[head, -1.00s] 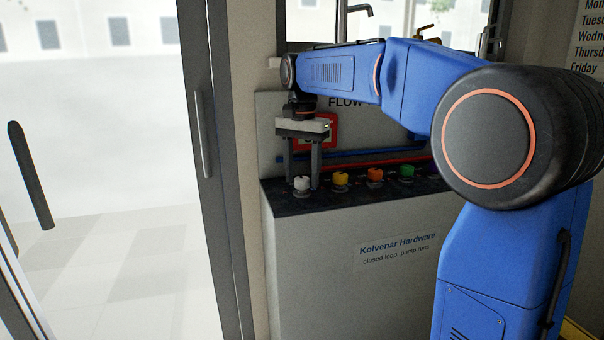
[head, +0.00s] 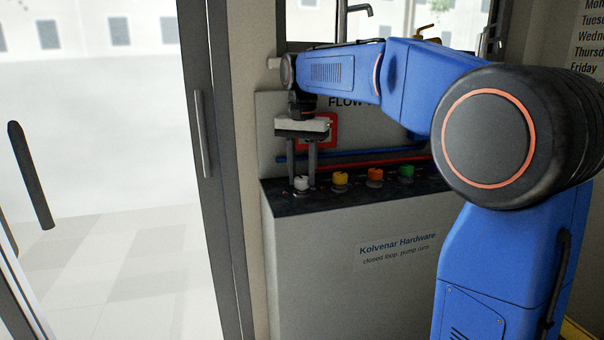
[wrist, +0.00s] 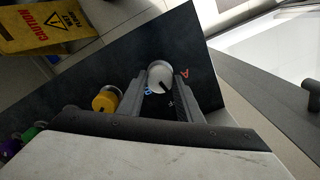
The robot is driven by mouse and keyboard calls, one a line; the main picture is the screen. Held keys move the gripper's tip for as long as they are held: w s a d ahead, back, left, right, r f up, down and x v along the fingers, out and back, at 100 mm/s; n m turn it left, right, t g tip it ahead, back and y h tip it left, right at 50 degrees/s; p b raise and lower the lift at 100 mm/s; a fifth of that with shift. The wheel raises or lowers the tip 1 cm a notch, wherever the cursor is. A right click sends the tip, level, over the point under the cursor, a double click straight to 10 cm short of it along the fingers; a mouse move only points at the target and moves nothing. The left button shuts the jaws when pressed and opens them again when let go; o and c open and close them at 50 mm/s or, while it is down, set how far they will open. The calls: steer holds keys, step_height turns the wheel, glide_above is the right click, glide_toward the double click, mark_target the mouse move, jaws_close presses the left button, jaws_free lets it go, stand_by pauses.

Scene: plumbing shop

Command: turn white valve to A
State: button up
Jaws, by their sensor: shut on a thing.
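The white valve (head: 301,182) is the leftmost knob on the dark top of the grey cabinet; the wrist view shows its round white cap (wrist: 158,74). In the wrist view, the fingers (wrist: 160,84) flank the cap.
Yellow (head: 340,178), orange (head: 375,174) and green (head: 407,171) valves stand in a row to the right. Blue (head: 350,153) and red (head: 385,161) pipes run behind them. A yellow caution sign (wrist: 45,25) stands on the floor. A glass door (head: 100,180) is at the left.

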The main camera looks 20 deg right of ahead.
mark_target(302, 178)
steer(key=n, duration=0.5)
steer(key=shift+n, duration=2.4)
steer(key=o, duration=1)
steer(key=shift+o, duration=0.2)
step_height(302, 178, up, 18)
steer(key=shift+f, duration=0.25)
